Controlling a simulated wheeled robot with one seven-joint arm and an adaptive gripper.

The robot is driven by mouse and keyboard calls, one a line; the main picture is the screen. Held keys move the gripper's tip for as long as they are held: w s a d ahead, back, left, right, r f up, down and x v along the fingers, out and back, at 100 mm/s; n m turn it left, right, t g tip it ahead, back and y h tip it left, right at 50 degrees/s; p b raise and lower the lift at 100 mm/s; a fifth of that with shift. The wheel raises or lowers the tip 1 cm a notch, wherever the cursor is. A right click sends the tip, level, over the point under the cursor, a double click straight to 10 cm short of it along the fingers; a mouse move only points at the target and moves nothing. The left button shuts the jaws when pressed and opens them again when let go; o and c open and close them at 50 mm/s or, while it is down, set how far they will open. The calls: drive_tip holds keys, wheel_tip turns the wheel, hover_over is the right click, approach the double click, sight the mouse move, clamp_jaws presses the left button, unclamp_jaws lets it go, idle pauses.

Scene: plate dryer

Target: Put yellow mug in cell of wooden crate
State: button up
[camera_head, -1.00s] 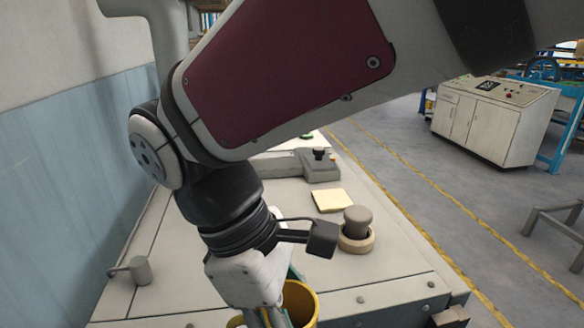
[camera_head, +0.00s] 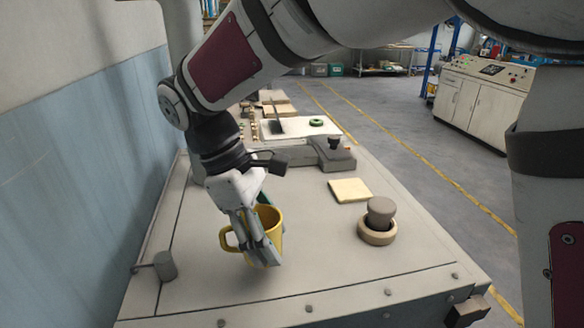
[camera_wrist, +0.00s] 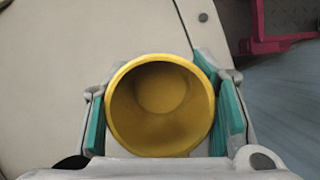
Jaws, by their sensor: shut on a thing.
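The yellow mug (camera_head: 270,222) is upright in my gripper (camera_head: 258,248), over the near left part of the grey worktop. Its handle points left in the head view. In the wrist view the mug (camera_wrist: 160,148) is seen from above, its round opening empty. The teal-lined fingers of my gripper (camera_wrist: 163,112) press on its left and right sides. I cannot tell whether the mug's base touches the worktop or hangs slightly above it. No wooden crate can be clearly made out in either view.
On the worktop (camera_head: 330,275) are a grey knob on a tan ring (camera_head: 378,232), a yellow pad (camera_head: 350,190) and a grey block (camera_head: 335,155). A small grey cylinder (camera_head: 165,265) stands at the left edge. A blue-grey wall (camera_head: 80,180) borders the left side.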

sight(265, 225)
drive_tip(key=w, duration=0.1)
drive_tip(key=w+a, duration=0.1)
drive_tip(key=w, duration=0.1)
drive_tip(key=shift+f, duration=0.15)
wheel_tip(265, 225, down, 3)
drive_tip(key=shift+s+r+p, duration=0.1)
drive_tip(key=shift+s+p, duration=0.05)
drive_tip(key=shift+p, duration=0.55)
drive_tip(key=shift+f, duration=0.35)
drive_tip(key=shift+f, duration=0.1)
drive_tip(key=shift+f, duration=0.1)
drive_tip(key=o, duration=1.4)
drive_tip(key=shift+c, duration=0.2)
